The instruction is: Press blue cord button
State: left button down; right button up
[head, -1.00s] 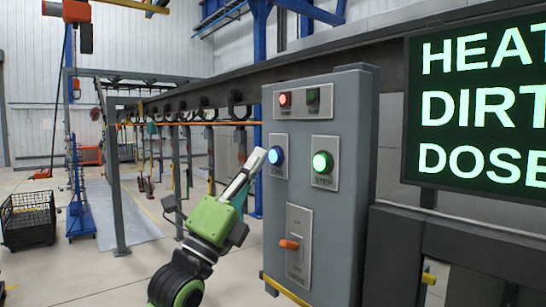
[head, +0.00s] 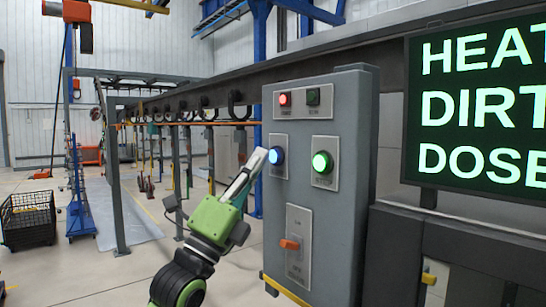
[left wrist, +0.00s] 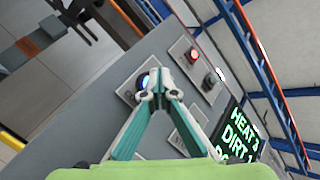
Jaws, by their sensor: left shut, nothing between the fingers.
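The blue button (head: 276,156) glows on a metal plate at the upper left of the grey control box (head: 310,225). My left gripper (head: 261,153) comes up from below left, its closed fingertips right beside the button. In the left wrist view my shut left gripper (left wrist: 160,85) has its fingertips over the right part of the blue button (left wrist: 144,83), hiding some of it. I cannot tell whether the tips touch it. Nothing is between the fingers. My right gripper does not show.
The box also carries a lit green button (head: 322,162), a red light (head: 285,99), a dark button (head: 313,96) and an orange switch (head: 289,245). A dark text display (head: 480,105) stands to the right. A hook rail runs behind. The floor at left has a wire basket (head: 28,219).

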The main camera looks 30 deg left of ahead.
pick_arm(q)
jog(key=shift+w+d, duration=0.15)
jog(key=shift+w, duration=0.15)
jog(key=shift+w+d, duration=0.1)
jog(key=shift+w, duration=0.3)
dwell(0.7)
jog(key=shift+s, duration=0.1)
jog(key=shift+s+a, duration=0.25)
jog(key=shift+s, duration=0.4)
jog(key=s, duration=0.1)
jog(key=s+a+b, duration=0.1)
jog(key=s, duration=0.1)
jog(key=s+a+b, duration=0.1)
jog(key=shift+s, duration=0.3)
dwell(0.3)
dwell(0.6)
